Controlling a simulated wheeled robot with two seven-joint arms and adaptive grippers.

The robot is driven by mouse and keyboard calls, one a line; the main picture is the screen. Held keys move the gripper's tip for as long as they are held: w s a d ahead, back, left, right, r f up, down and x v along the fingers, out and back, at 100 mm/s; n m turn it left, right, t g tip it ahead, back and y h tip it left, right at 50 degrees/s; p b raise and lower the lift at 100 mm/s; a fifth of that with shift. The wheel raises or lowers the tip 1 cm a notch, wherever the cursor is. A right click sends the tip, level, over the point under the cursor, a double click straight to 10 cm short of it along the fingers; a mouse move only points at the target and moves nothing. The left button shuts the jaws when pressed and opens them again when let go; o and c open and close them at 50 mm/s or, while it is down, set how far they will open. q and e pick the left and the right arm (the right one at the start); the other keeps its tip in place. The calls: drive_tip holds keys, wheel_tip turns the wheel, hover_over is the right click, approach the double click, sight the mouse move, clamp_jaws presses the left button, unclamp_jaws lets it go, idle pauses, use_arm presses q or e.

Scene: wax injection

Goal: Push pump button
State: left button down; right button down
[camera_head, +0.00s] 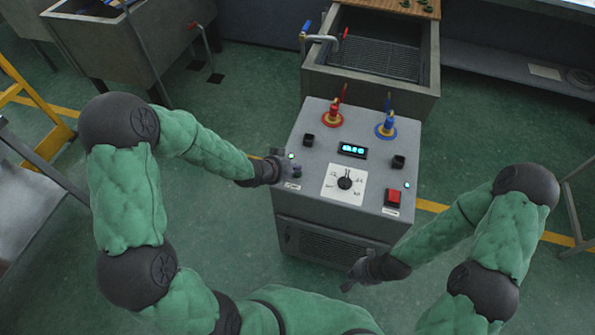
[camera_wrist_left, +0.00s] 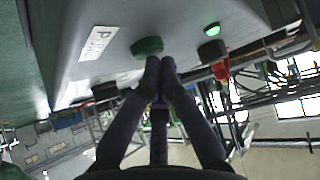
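The grey machine's control panel (camera_head: 318,165) is in the middle of the head view. In the left wrist view a round dark green button (camera_wrist_left: 147,46) sits on the panel beside a white label beginning with "P" (camera_wrist_left: 98,42). My left gripper (camera_head: 288,168) is at the panel's left edge and largely hides the button in the head view. In the left wrist view its fingertips (camera_wrist_left: 160,66) are together, right at the button's edge; I cannot tell if they touch it. My right gripper (camera_head: 358,276) hangs in front of the machine, and its finger opening is unclear.
The panel also carries a lit display (camera_head: 352,149), a dial (camera_head: 345,182), a red button (camera_head: 393,197), and red (camera_head: 333,118) and blue (camera_head: 386,129) valves. A lit green lamp (camera_wrist_left: 212,29) is near the green button. A metal basin (camera_head: 420,82) stands behind the machine.

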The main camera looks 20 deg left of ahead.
use_arm(q)
drive_tip(key=shift+r, duration=0.1)
idle(0.3)
drive_tip(key=shift+r+p, duration=0.3)
drive_tip(key=shift+p, duration=0.15)
wheel_tip(320, 180, up, 6)
drive_tip(key=p, duration=0.5)
drive_tip(key=shift+r, duration=0.1)
idle(0.6)
